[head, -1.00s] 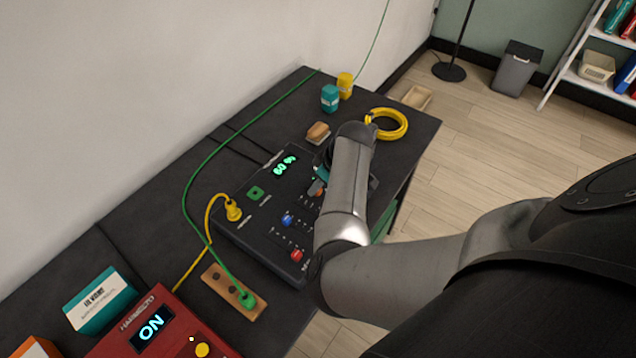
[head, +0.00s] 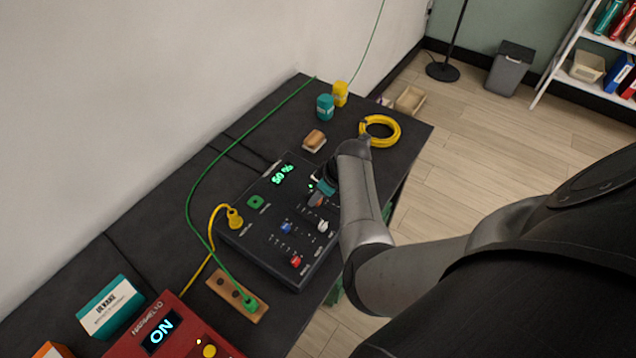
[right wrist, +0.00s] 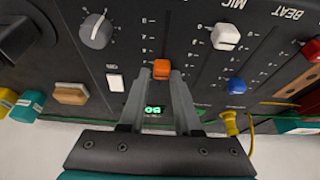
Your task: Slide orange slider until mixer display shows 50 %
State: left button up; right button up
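The black mixer (head: 262,228) lies on the dark table, and its green display (head: 283,174) reads 50 %. The display also shows in the right wrist view (right wrist: 153,110), upside down. The orange slider (right wrist: 161,69) sits in its track between the two fingertips of my right gripper (right wrist: 161,74), which look closed against its sides. In the head view the right gripper (head: 322,188) is over the far right part of the mixer, and my arm partly hides that area. My left gripper is out of view.
A white slider (right wrist: 226,36), blue slider (right wrist: 237,86) and grey knob (right wrist: 96,31) are near the orange slider. A yellow plug (head: 235,217) with cable, green cable, yellow ring (head: 380,131) and red device (head: 165,333) are also on the table.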

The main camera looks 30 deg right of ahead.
jog(key=o, duration=0.3)
jog(key=shift+p+v, duration=2.35)
jog(key=shift+v, duration=5.3)
jog(key=shift+a, duration=0.1)
